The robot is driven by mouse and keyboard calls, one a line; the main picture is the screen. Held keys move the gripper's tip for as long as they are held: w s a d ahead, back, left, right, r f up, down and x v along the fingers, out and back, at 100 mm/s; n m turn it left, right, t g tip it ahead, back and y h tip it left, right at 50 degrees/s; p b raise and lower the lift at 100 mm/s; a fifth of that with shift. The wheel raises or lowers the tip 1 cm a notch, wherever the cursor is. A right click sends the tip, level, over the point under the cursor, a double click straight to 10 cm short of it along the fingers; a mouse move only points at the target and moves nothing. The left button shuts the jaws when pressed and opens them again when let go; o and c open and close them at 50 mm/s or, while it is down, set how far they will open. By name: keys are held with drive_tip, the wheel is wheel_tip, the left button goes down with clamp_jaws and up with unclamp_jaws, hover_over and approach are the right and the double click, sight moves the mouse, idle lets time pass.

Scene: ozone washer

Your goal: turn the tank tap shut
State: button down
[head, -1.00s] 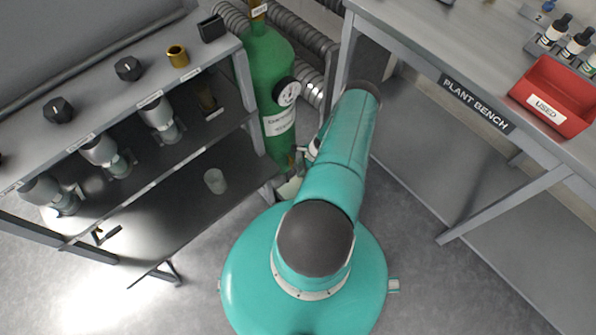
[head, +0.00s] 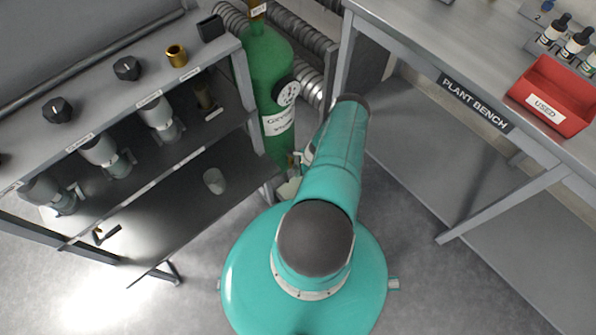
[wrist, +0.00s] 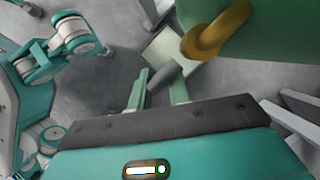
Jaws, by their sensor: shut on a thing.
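The green tank (head: 268,85) stands upright between the shelf unit and the bench in the head view, with a round gauge on its side. In the wrist view its green wall (wrist: 280,30) fills the top right, and a brass fitting (wrist: 218,32) curves out of it. A dark grey tap handle (wrist: 168,77) sticks out between the fingers of my gripper (wrist: 157,92). My gripper is shut on this handle. In the head view my gripper is low beside the tank's base, mostly hidden by my arm. The handle's joint with the fitting is not clear.
A pale square piece (wrist: 172,48) lies below the brass fitting. The shelf unit (head: 150,180) stands close on the left and the plant bench (head: 430,60) on the right, with a red tray (head: 555,92). Ribbed hoses (head: 300,35) run behind the tank.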

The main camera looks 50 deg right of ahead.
drive_tip(key=shift+w+a+h, duration=0.25)
drive_tip(key=shift+a+h, duration=0.05)
drive_tip(key=shift+a, duration=0.15)
drive_tip(key=shift+n+g+h, duration=0.3)
drive_tip(key=shift+h, duration=0.5)
drive_tip(key=shift+s+d+g+h, duration=0.1)
drive_tip(key=shift+d+g+h, duration=0.1)
drive_tip(key=shift+h, duration=0.95)
drive_tip(key=shift+s+d+g+h, duration=0.1)
drive_tip(key=shift+g+h, duration=0.1)
drive_tip(key=shift+h, duration=0.95)
drive_tip(key=c, duration=1.4)
unclamp_jaws()
drive_tip(key=shift+o, duration=0.2)
drive_tip(key=shift+w+d+r, duration=0.1)
drive_tip(key=shift+d, duration=0.1)
